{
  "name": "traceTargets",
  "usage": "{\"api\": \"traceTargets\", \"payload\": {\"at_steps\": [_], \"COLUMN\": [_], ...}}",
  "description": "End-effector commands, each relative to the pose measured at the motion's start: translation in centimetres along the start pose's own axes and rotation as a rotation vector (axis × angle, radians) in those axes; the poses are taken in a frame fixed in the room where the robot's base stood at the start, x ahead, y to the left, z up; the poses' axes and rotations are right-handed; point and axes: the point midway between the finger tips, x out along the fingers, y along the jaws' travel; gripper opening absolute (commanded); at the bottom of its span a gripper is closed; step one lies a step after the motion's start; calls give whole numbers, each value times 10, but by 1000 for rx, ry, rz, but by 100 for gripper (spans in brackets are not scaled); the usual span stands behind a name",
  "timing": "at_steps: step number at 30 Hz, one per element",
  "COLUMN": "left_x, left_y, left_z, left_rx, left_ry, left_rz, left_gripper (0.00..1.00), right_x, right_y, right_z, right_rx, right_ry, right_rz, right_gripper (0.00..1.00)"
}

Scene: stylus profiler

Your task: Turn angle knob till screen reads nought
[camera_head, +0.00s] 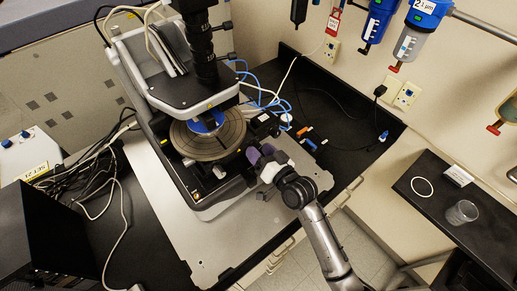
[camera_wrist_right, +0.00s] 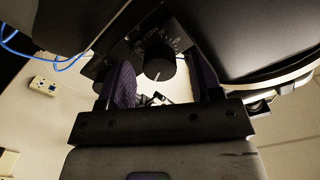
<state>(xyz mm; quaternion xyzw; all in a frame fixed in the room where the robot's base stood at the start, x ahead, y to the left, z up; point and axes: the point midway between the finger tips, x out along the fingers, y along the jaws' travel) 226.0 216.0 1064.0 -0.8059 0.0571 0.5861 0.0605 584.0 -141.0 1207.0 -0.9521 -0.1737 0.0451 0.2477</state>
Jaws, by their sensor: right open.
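The black round angle knob (camera_wrist_right: 158,62), with a pale pointer line, sits on a dark panel with pale scale marks in the right wrist view. My right gripper (camera_head: 260,153) is at the front right of the profiler's round stage in the head view. Its purple fingers stand apart, one on each side of the knob in the wrist view, with gaps showing. I cannot tell whether the fingertips reach around it. The gripper hides the knob in the head view. A yellow display strip (camera_head: 34,172) shows dark digits, perhaps 12.5, on a white box. My left gripper is out of view.
The profiler's round stage (camera_head: 208,137) lies under the black microscope tube (camera_head: 203,50). Blue cables and small loose parts lie on the black bench behind my gripper. A black box (camera_head: 45,240) stands at the left front. The pale base plate (camera_head: 215,235) is clear in front.

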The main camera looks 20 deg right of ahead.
Motion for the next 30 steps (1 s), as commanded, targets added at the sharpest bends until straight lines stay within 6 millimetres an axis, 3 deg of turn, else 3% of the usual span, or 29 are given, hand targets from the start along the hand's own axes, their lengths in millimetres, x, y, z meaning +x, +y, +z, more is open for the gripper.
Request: {"api": "traceTargets", "payload": {"at_steps": [21, 30], "left_x": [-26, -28], "left_y": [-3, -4], "left_z": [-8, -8], "left_rx": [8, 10], "left_ry": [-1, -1], "left_rz": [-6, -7], "left_gripper": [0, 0], "right_x": [-71, -80], "right_y": [0, 0], "right_z": [-1, 0], "right_rx": [-2, -1], "right_ry": [-1, 0], "right_rz": [1, 0], "right_gripper": [59, 59]}}
